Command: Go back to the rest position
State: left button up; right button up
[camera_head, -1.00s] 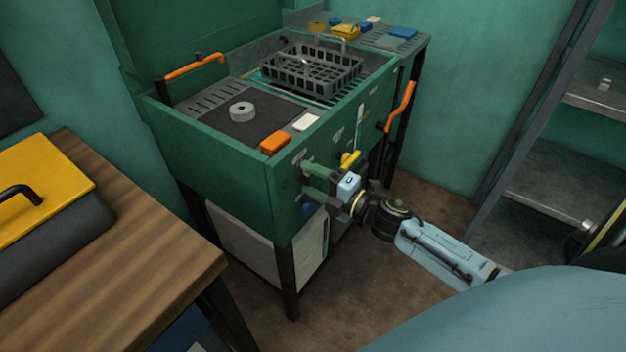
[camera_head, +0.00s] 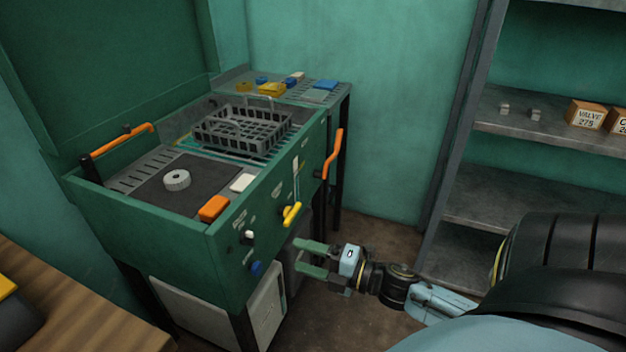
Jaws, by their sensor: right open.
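My right gripper (camera_head: 306,259) is open and empty. Its two green fingers point left toward the front panel of the green washing cabinet (camera_head: 180,240), with a small gap between them and the panel. On that panel are a yellow lever (camera_head: 291,215), a white knob (camera_head: 249,235) and a blue knob (camera_head: 256,268). My right arm comes in from the lower right. My left gripper is not in the picture.
A dark basket (camera_head: 245,130) and a grey ring (camera_head: 177,180) sit in the open cabinet. A wooden table (camera_head: 70,310) is at lower left. Grey shelves (camera_head: 500,195) with valve boxes (camera_head: 587,115) stand at right. Bare floor lies between cabinet and shelves.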

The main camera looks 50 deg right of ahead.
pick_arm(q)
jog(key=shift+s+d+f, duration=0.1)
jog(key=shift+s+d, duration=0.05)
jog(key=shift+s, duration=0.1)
pick_arm(e)
jog(key=shift+s+d, duration=0.3)
jog(key=shift+s, duration=0.3)
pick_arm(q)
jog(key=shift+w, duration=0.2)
